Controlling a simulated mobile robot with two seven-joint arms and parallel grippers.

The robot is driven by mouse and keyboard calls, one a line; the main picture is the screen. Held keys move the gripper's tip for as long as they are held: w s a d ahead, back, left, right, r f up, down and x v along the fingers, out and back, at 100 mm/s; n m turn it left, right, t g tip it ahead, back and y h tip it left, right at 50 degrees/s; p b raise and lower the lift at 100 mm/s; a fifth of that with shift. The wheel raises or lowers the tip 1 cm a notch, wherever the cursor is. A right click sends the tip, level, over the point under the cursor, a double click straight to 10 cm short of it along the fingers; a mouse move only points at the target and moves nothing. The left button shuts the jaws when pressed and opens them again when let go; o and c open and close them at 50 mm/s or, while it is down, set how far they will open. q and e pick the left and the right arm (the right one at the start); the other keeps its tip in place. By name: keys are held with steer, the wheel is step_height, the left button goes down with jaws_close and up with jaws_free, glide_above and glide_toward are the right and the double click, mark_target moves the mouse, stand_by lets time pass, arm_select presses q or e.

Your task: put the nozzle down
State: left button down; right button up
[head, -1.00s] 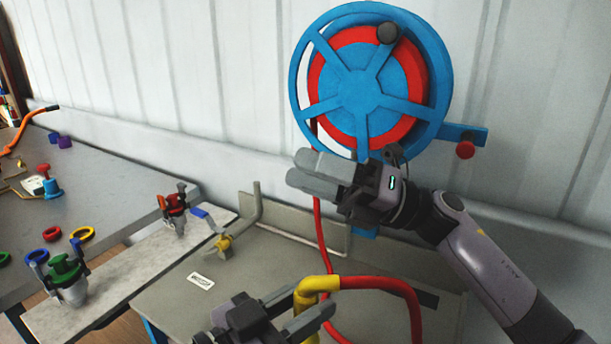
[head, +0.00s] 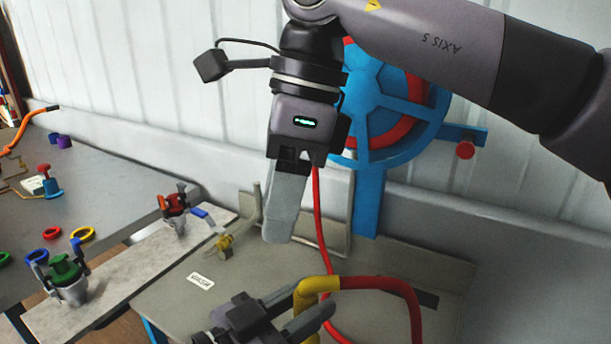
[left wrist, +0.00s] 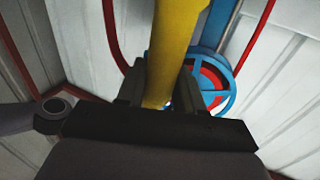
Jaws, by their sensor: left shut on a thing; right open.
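The nozzle (head: 318,287) is a yellow bent piece on the end of a red hose (head: 375,283), low in the head view. My left gripper (head: 303,308) is shut on it, above the grey bench top. In the left wrist view the yellow nozzle (left wrist: 176,45) runs between the two fingers (left wrist: 160,90). The nozzle's lower end is cut off by the head view's bottom edge. My right gripper (head: 284,225) points down in front of the hose reel (head: 380,145), higher than the left one. It holds nothing that I can see, and its fingers overlap in this view.
The grey bench (head: 180,295) has bare surface on its left, near a white label (head: 200,281). A board with green (head: 65,268) and red (head: 174,203) clamp fittings lies to the left.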

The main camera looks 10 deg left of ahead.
mark_target(306, 276)
steer(key=f, duration=0.3)
steer(key=d+f+t+h, duration=0.1)
steer(key=f, duration=0.2)
steer(key=w+d+f+h, duration=0.1)
steer(key=f, duration=0.3)
steer(key=shift+d+t, duration=0.25)
steer(key=shift+t, duration=0.15)
steer(key=shift+r, duration=0.1)
jaws_close()
arm_select(q)
steer(key=c, duration=0.6)
jaws_free()
steer(key=shift+c, duration=0.2)
